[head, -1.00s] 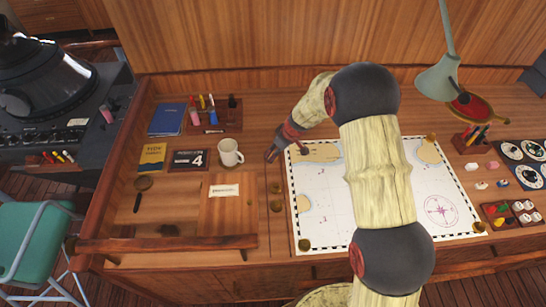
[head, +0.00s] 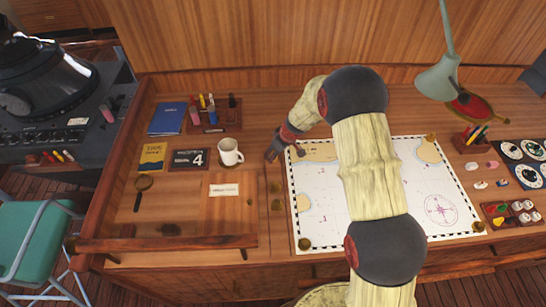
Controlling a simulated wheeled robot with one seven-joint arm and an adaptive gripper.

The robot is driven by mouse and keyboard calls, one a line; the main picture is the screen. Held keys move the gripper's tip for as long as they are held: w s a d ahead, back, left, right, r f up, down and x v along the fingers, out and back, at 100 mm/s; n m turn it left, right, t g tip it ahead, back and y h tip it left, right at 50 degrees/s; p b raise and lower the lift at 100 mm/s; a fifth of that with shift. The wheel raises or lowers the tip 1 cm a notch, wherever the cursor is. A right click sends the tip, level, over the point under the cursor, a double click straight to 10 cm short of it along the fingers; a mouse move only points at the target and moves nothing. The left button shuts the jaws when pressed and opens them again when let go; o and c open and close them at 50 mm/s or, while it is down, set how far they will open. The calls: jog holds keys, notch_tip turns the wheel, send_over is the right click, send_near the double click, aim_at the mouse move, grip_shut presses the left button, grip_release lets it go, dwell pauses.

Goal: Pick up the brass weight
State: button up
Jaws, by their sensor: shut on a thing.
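My gripper (head: 273,154) is at the upper left corner of the white chart (head: 330,205), over the wooden desk. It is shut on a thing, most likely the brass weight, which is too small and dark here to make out. Other round brass weights show: one at the chart's lower left corner (head: 304,243), one at its upper right (head: 431,137) and one at its lower right (head: 479,226). Two small brass-coloured pieces (head: 276,187) lie left of the chart. My arm covers the chart's middle.
A white mug (head: 230,152) stands close left of my gripper. Books (head: 166,119), a pen holder (head: 213,115), a calendar block (head: 188,159) and a magnifier (head: 142,188) lie further left. A green lamp (head: 440,78) overhangs the right. Dials and small pieces crowd the right end.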

grip_shut()
jog(key=shift+r, duration=0.15)
